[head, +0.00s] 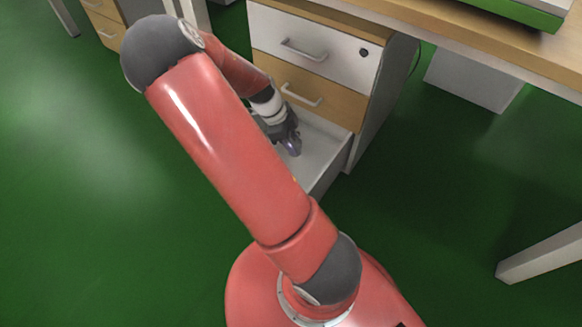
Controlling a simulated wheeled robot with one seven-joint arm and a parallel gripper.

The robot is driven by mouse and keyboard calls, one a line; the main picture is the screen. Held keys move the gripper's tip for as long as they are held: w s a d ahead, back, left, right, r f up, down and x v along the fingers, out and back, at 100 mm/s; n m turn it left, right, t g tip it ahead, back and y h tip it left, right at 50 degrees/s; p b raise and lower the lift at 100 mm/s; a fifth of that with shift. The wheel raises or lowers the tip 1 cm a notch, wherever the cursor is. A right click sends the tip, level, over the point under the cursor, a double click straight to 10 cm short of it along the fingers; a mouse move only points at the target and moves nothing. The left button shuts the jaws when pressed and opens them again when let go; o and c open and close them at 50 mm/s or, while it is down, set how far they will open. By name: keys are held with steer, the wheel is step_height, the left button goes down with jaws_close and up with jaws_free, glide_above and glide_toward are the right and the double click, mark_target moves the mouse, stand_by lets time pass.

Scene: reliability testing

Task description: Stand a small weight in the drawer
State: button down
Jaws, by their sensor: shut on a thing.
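The bottom drawer (326,148) of the desk pedestal is pulled out, and its pale inside shows to the right of my gripper. My gripper (293,148) reaches down into the drawer from the upper left, with its fingers low over the drawer floor. It is shut on the small weight, of which only a small greyish patch at the fingertips can be made out. I cannot tell whether the weight touches the drawer floor. My arm hides the left part of the drawer.
Above the open drawer are a shut wooden drawer (310,92) and a shut white drawer (312,50) with a lock. The desk top (470,30) overhangs at the upper right. A white desk leg (540,255) stands at the right. The green floor at left is clear.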

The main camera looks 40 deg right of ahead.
steer(key=m, duration=0.2)
steer(key=m+g+y+b, duration=0.1)
steer(key=shift+d+f+m, duration=0.25)
steer(key=shift+f+m, duration=0.05)
steer(key=shift+f, duration=0.05)
step_height(320, 180, down, 20)
steer(key=b, duration=0.4)
steer(key=shift+r, duration=0.25)
steer(key=shift+f+b, duration=0.1)
steer(key=shift+b, duration=0.25)
steer(key=c, duration=0.9)
jaws_free()
